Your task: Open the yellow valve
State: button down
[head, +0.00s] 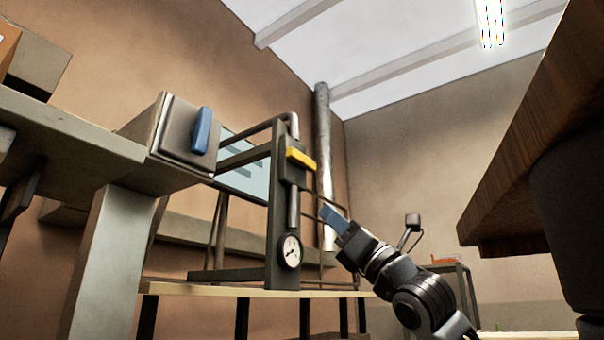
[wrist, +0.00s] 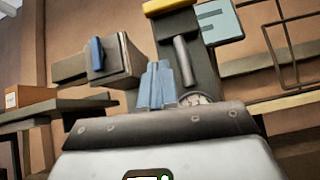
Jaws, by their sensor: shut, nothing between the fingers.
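The yellow valve (head: 300,158) is a short bar handle on a dark block, fixed to an upright dark frame (head: 283,225) with a pipe. It lies roughly level, tilting slightly down to the right. In the wrist view the yellow valve (wrist: 168,6) shows at the top edge, partly cut off. My gripper (head: 329,213) is to the right of the valve and lower in the head view, apart from it. Its blue fingers are together and hold nothing. In the wrist view the fingertips (wrist: 158,66) point up, below the valve.
A grey box with a blue handle (head: 201,130) sits left of the frame. A gauge (head: 290,251) hangs below the valve. The frame stands on a pale table (head: 200,289). A brown wooden edge (head: 530,130) overhangs at right. Air between gripper and valve looks clear.

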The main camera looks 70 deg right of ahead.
jog(key=shift+d+r+n, duration=0.15)
jog(key=shift+r+n, duration=0.4)
jog(key=shift+n, duration=0.15)
jog(key=p, duration=0.5)
send_near(293, 159)
jog(key=w+d, duration=0.2)
jog(key=w, duration=0.2)
notch_tip(293, 159, up, 4)
jog(key=shift+a+r+p, duration=0.1)
jog(key=shift+a+p, duration=0.05)
jog(key=shift+p, duration=0.85)
jog(key=shift+w+a+r+b, duration=0.15)
jog(key=shift+a+r+b, duration=0.1)
jog(key=shift+b, duration=0.2)
